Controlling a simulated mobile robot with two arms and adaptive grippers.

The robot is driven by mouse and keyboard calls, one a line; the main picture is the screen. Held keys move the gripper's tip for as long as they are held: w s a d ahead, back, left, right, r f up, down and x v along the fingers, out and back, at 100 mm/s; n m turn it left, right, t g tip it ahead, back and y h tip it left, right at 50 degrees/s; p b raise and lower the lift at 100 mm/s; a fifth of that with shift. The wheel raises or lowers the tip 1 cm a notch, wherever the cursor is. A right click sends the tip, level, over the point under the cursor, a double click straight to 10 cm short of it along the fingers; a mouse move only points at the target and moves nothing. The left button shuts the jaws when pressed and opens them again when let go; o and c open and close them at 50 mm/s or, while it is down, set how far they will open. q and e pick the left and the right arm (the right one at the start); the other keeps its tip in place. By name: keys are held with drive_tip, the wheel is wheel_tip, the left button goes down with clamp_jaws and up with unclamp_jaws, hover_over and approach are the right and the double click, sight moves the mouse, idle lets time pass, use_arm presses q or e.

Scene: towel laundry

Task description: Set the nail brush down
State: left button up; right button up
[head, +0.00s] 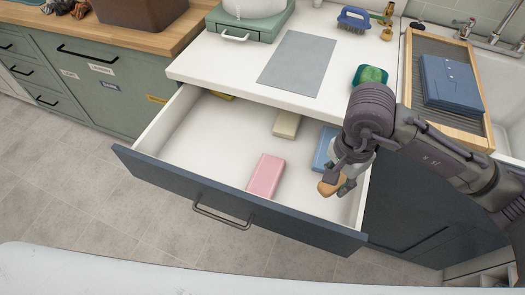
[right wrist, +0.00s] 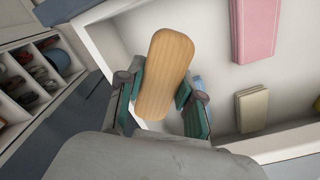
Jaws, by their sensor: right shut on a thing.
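The nail brush, with a light wooden back and rounded ends, is held in my right gripper (head: 338,180). The nail brush shows in the head view (head: 331,187) and large in the right wrist view (right wrist: 165,75), where the green-padded fingers (right wrist: 165,100) grip its sides. Its underside is hidden. The gripper is over the right end of the open drawer (head: 208,142), near its front wall. My left gripper is out of view.
The drawer holds a pink block (head: 266,176), a cream block (head: 287,124), a blue item (head: 324,148) partly behind my gripper, and a yellow item (head: 222,96) at the back. Free floor shows left of the pink block. A grey mat (head: 296,63) and blue brush (head: 354,19) are on the counter.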

drive_tip(key=shift+a+f+m, duration=0.2)
drive_tip(key=shift+f+m, duration=0.1)
drive_tip(key=shift+f, duration=0.15)
drive_tip(key=shift+a+f+m, duration=0.2)
drive_tip(key=shift+f+m, duration=0.1)
drive_tip(key=shift+f, duration=0.15)
drive_tip(key=shift+f+m+b, duration=0.1)
drive_tip(key=shift+m+b, duration=0.2)
drive_tip(key=shift+d, duration=0.15)
hover_over(321, 208)
wheel_tip(321, 208, down, 6)
drive_tip(key=shift+f+p, duration=0.2)
drive_tip(key=shift+p, duration=0.2)
wheel_tip(321, 208, down, 3)
drive_tip(key=shift+f, duration=0.25)
drive_tip(key=shift+w+f, duration=0.1)
drive_tip(key=shift+f, duration=0.1)
drive_tip(key=o, duration=1.1)
drive_tip(key=shift+r, duration=0.1)
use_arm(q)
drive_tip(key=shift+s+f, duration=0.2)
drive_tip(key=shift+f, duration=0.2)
